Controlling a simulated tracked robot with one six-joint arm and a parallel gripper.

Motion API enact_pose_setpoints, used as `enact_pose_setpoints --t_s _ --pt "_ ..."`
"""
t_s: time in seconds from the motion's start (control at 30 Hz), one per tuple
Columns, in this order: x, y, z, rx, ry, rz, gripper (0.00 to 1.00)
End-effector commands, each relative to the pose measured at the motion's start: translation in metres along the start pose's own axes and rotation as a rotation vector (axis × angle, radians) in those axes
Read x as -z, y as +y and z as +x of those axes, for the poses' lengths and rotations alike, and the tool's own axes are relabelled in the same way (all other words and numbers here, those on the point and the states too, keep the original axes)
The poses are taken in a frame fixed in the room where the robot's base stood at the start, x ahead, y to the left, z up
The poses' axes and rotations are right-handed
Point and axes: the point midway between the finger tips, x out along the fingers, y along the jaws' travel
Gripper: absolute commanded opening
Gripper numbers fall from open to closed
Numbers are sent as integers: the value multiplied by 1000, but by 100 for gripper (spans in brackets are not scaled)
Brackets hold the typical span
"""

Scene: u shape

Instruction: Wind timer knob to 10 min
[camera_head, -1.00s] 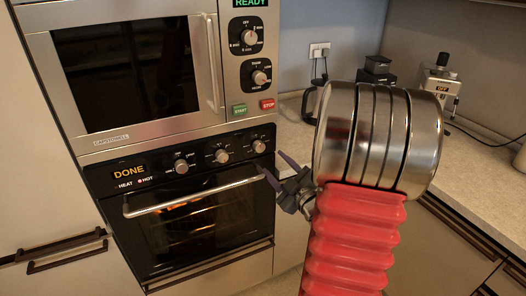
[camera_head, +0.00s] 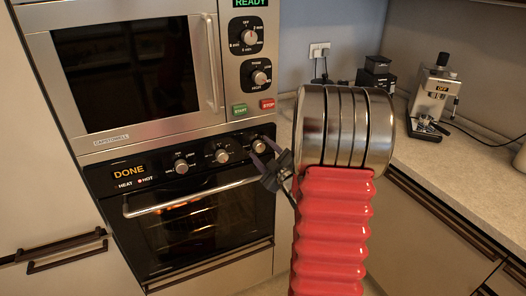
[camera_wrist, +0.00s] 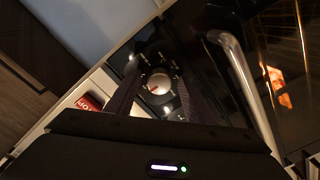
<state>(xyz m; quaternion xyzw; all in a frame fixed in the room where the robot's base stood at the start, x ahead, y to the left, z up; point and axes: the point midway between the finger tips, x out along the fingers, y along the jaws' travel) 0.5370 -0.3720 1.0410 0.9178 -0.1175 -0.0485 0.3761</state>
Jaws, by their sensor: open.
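The oven's dark control panel (camera_head: 200,165) carries three round silver knobs. The rightmost oven knob (camera_head: 258,147) is partly covered by my gripper's fingertips in the head view. In the wrist view this knob (camera_wrist: 159,84) appears between the two dark fingers, with small markings around it that I cannot read. My gripper (camera_head: 259,150) is open and empty at the right end of the panel. Whether a finger touches the knob, I cannot tell. The other oven knobs are the left knob (camera_head: 181,166) and the middle knob (camera_head: 221,155).
The oven handle (camera_head: 190,195) runs below the panel, close to my gripper. The microwave above has two dials, a green START button (camera_head: 240,110) and a red STOP button (camera_head: 267,104). The oven display (camera_head: 129,172) reads DONE. The worktop with a coffee machine (camera_head: 433,93) is at right.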

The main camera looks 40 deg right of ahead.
Motion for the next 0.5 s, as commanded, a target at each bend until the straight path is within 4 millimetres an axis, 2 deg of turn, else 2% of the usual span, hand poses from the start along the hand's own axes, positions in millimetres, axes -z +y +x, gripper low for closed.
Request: enact_pose_setpoints --t_s 0.07,0.5 --pt "0 0 0 0 0 0 44" --pt "0 0 0 1 0 0 14"
